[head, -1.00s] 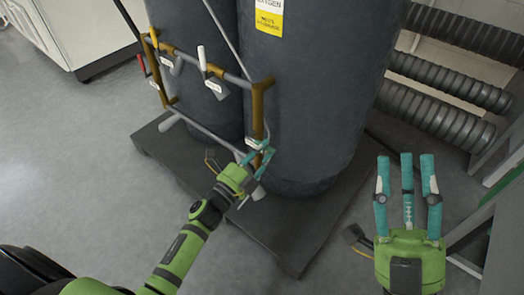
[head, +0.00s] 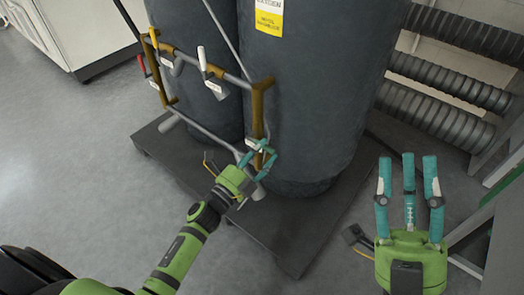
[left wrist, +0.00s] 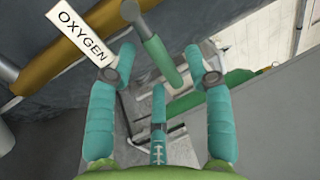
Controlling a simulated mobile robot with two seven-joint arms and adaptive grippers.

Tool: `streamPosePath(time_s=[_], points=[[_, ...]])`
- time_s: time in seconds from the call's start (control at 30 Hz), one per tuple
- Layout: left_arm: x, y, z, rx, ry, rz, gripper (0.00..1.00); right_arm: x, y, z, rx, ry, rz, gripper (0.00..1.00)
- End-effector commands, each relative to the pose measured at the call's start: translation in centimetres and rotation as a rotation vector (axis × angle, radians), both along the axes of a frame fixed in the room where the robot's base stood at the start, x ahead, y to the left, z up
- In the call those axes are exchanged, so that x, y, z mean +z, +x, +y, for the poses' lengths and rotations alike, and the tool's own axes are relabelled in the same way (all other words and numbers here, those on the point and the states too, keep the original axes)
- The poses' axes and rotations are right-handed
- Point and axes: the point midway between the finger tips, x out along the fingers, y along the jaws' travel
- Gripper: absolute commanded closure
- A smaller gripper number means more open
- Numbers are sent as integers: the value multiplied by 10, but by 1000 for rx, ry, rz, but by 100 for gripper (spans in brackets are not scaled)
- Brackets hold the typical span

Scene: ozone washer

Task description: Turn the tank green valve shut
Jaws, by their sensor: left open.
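The green valve handle (left wrist: 160,55) shows in the left wrist view as a short green lever running down between my two upper fingers. A white OXYGEN tag (left wrist: 80,36) hangs beside it, near a yellow-brown bar. My left gripper (left wrist: 160,100) is open around the lever, with no clear contact seen. In the head view my left gripper (head: 260,158) is at the lower right corner of the pipe frame, and its fingers hide most of the valve there. My right gripper (head: 409,180) is open and empty, raised at the lower right.
Two dark tanks (head: 305,100) stand on a dark pallet (head: 290,238). The pipe frame (head: 257,110) in front carries a red-handled valve (head: 141,64) and a white-handled valve (head: 202,58). Ribbed dark ducts (head: 435,110) run along the right wall. The floor at left is clear.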

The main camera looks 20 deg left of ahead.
Motion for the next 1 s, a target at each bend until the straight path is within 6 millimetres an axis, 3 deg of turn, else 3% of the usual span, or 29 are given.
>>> streamPosePath(time_s=[0.5, 0.7, 1.0], points=[[-20, -90, 33, 1, 1, 3, 49, 0, 0, 0, 0, 0, -1, 60], [-22, -104, 39, 1, 3, 0, 49, 0, 0, 0, 0, 0, -1, 60], [-22, -106, 39, 0, 2, -1, 49, 0, 0, 0, 0, 0, -1, 60]])
